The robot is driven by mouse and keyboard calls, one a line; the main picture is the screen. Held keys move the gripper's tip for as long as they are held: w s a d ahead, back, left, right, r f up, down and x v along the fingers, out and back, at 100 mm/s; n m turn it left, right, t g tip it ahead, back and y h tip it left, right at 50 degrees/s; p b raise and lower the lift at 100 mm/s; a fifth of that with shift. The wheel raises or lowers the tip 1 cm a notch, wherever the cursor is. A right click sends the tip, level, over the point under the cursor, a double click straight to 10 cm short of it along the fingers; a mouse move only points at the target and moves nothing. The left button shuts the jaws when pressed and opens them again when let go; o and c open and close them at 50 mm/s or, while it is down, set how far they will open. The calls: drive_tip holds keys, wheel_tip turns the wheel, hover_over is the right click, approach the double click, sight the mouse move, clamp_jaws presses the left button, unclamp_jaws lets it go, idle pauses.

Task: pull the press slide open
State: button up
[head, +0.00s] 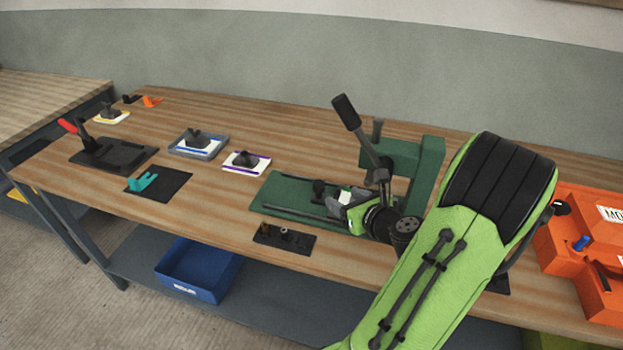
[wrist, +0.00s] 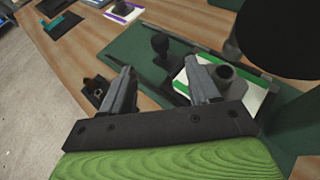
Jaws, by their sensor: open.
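The green press (head: 415,158) stands on the bench with its black-handled lever (head: 345,110) raised and tilted. Its slide, with an upright black knob (head: 319,187), lies low over the green base (head: 272,198) between dark rails. The knob also shows in the wrist view (wrist: 160,45), just beyond my fingertips. A white plate with a green edge (wrist: 181,82) and a grey round mould part (wrist: 226,75) sits on the slide, partly behind my right finger. My gripper (head: 345,206) is open and empty over the press base; in the wrist view its fingers (wrist: 163,76) are spread, with the knob ahead between them.
A black holder with small parts (head: 285,238) lies at the bench's front edge, near my gripper. An orange case (head: 580,240) is at the right. Several moulds, a white-and-purple plate (head: 246,163) among them, stand left.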

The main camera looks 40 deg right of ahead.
sight(319, 185)
drive_tip(key=x, duration=1.3)
drive_tip(key=shift+w+f, duration=0.25)
drive_tip(key=shift+w, duration=0.1)
clamp_jaws()
